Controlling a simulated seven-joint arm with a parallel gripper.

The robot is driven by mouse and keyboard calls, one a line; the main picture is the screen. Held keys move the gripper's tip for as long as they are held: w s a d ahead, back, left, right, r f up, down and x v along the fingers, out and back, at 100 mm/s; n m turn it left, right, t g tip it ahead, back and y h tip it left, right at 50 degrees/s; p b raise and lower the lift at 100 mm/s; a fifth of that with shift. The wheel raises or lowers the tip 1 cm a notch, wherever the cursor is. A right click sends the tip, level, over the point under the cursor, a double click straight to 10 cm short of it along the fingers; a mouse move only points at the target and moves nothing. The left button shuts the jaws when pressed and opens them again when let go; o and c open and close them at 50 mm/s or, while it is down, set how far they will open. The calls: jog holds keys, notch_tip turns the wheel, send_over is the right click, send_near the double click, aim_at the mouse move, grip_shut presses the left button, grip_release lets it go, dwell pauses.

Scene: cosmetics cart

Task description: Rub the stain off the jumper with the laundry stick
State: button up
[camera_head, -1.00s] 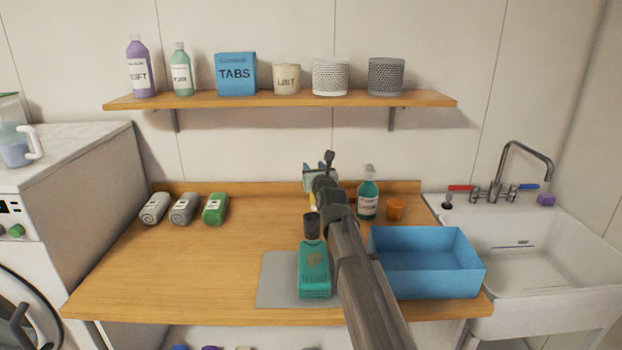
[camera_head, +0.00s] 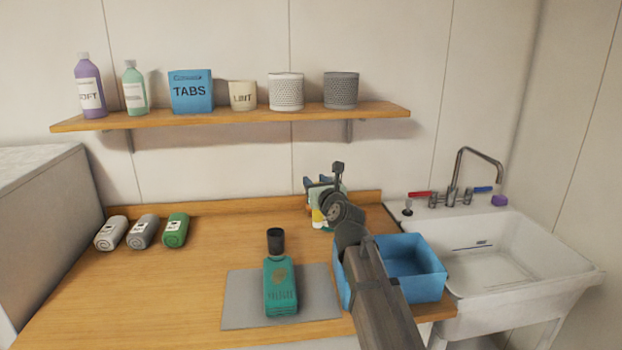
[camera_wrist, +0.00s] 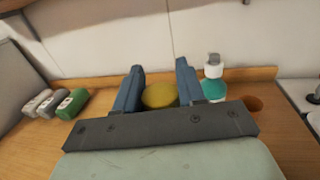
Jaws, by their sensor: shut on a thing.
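The folded teal jumper (camera_head: 281,290) lies on a grey mat (camera_head: 243,302) near the counter's front edge. A brownish stain (camera_head: 281,275) shows on its upper part. My gripper (camera_head: 318,190) is beyond the jumper and to its right, raised toward the back of the counter. In the wrist view, my gripper (camera_wrist: 160,85) has its blue fingers on either side of a yellow round-ended thing, which I take for the laundry stick (camera_wrist: 159,96). In the head view a yellow bit of the stick (camera_head: 317,216) shows below the fingers. Its lower end is hidden in the wrist view.
A dark cup (camera_head: 275,239) stands just behind the jumper. A blue bin (camera_head: 425,285) is at the right, partly behind my arm, before the sink (camera_head: 510,270). A teal pump bottle (camera_wrist: 213,86) stands at the back. Rolled towels (camera_head: 142,232) lie at the left; the left-middle counter is clear.

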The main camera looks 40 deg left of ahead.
jog(key=s+d+n+g+y, duration=0.1)
jog(key=s+n+g+y, duration=0.2)
jog(key=s+n+g, duration=1)
jog(key=shift+s+f+m, duration=1.9)
jog(key=shift+s+f, duration=0.95)
jog(key=shift+f, duration=0.3)
jog(key=shift+w+a+f, duration=0.75)
jog(key=shift+w+a, duration=1.6)
jog(key=shift+w, duration=0.4)
jog(key=shift+s+d, duration=2.7)
jog(key=shift+s, duration=0.2)
notch_tip(320, 180, up, 8)
jog(key=shift+w+a+g, duration=0.15)
jog(key=shift+g, duration=0.25)
